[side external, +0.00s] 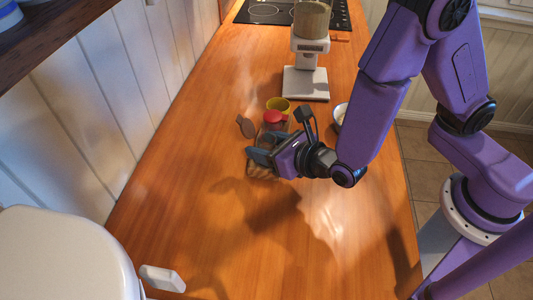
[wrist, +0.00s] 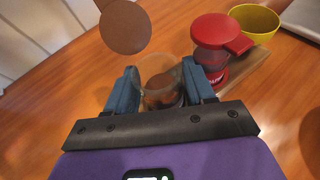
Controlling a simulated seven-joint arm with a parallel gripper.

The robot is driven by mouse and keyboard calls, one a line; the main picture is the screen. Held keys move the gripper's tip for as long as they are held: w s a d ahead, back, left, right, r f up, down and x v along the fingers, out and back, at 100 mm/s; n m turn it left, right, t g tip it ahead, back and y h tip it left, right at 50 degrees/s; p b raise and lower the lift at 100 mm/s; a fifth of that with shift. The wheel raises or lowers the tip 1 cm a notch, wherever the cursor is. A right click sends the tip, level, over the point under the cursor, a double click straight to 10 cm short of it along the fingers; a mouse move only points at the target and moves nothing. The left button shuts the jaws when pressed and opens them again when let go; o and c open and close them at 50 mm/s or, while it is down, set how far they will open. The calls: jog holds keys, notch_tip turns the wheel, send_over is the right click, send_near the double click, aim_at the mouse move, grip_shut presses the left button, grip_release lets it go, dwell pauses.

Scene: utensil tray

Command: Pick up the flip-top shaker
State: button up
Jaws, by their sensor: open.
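A red-topped container (wrist: 213,45) with a clear body, a red base and a flap jutting to the right looks like the flip-top shaker. It stands upright just beyond my right finger in the wrist view, and its red top (side external: 273,117) shows in the side view. A clear jar (wrist: 160,82) with brown contents stands between my fingers; I cannot tell if they touch it. My gripper (wrist: 162,88) is open around this jar. In the side view my gripper (side external: 262,148) is low over the counter and hides most of the jar.
A brown disc (wrist: 125,27) stands left of the jar. A yellow bowl (wrist: 255,22) sits behind the red-topped container, on or beside a wooden board (wrist: 246,72). A white scale-like appliance (side external: 306,82) stands farther back. The near counter (side external: 220,245) is clear.

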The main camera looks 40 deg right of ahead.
jog(key=c, duration=0.8)
jog(key=shift+c, duration=0.2)
jog(key=shift+r, duration=0.15)
jog(key=shift+r, duration=1.2)
jog(key=s+d+r, duration=0.7)
jog(key=s+r, duration=0.3)
jog(key=s, duration=0.1)
jog(key=shift+s+d+r, duration=0.15)
jog(key=shift+s+d, duration=0.2)
jog(key=shift+d, duration=0.05)
